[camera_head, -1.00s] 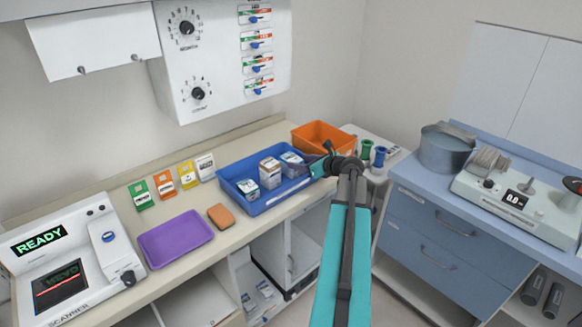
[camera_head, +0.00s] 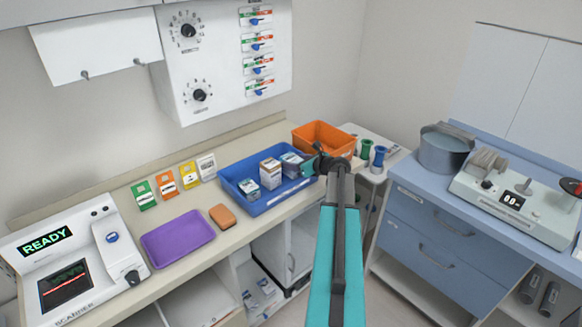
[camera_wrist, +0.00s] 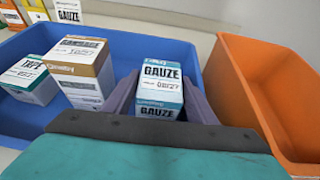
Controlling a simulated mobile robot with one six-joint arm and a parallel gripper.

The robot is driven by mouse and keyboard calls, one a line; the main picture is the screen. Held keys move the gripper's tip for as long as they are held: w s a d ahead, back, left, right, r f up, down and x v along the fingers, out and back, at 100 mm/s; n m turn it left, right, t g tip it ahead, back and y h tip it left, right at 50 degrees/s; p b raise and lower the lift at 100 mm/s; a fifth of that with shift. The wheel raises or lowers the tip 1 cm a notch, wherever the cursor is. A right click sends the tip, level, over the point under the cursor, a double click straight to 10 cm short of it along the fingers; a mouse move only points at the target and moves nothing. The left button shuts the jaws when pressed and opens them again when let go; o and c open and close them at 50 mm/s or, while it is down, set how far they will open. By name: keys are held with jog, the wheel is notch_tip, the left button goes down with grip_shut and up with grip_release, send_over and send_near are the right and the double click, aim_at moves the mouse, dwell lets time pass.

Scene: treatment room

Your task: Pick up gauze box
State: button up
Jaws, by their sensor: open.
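The gauze box (camera_wrist: 160,88), white and blue with "GAUZE" on it, stands upright in the blue tray (camera_wrist: 120,45). In the wrist view my gripper (camera_wrist: 160,100) is open, with one grey-purple finger on each side of the box. I cannot tell whether the fingers touch it. In the head view the gauze box (camera_head: 291,163) is at the right end of the blue tray (camera_head: 268,206), and my gripper (camera_head: 312,166) reaches in from the right, its tips partly hidden.
A brown-and-white box (camera_wrist: 82,70) and a green-and-white tape box (camera_wrist: 28,80) stand left of the gauze box. An orange bin (camera_wrist: 250,90) is close on the right. A purple tray (camera_head: 177,238) and an orange sponge (camera_head: 222,216) lie further left on the counter.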

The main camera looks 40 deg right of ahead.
aim_at(294, 159)
jog(key=c, duration=0.8)
jog(key=shift+o, duration=0.2)
jog(key=shift+r, duration=0.1)
jog(key=shift+r+b, duration=1.25)
jog(key=shift+r, duration=3.65)
